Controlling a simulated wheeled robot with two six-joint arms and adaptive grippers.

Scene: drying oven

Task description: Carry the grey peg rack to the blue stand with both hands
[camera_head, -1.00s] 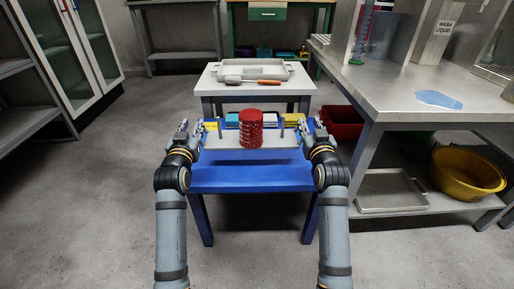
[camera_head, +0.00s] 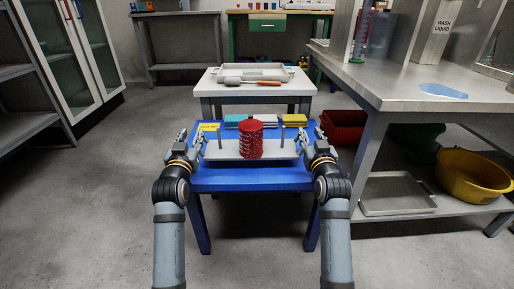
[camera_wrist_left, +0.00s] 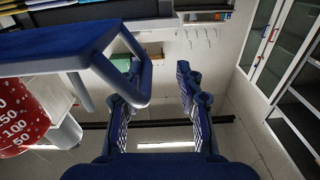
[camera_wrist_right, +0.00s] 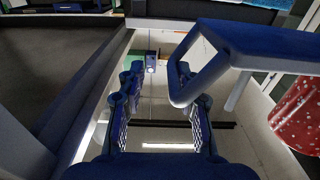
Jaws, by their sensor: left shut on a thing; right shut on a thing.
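The light grey peg rack (camera_head: 225,154) is level across the blue stand's top (camera_head: 252,180) in the head view. I cannot tell whether it touches the stand. Thin grey pegs rise near its ends. A red cylinder with white markings (camera_head: 251,140) stands upright on its middle and also shows in the left wrist view (camera_wrist_left: 18,118) and right wrist view (camera_wrist_right: 300,115). My left gripper (camera_head: 198,143) is shut on the rack's left end, and my right gripper (camera_head: 309,143) is shut on its right end.
Turquoise, white and yellow (camera_head: 294,119) items lie at the stand's back. A white table (camera_head: 206,88) with a tray and a wooden-handled tool stands behind. A metal bench (camera_head: 400,85) is close on the right, with a red bin (camera_head: 343,127) beneath. The left floor is clear.

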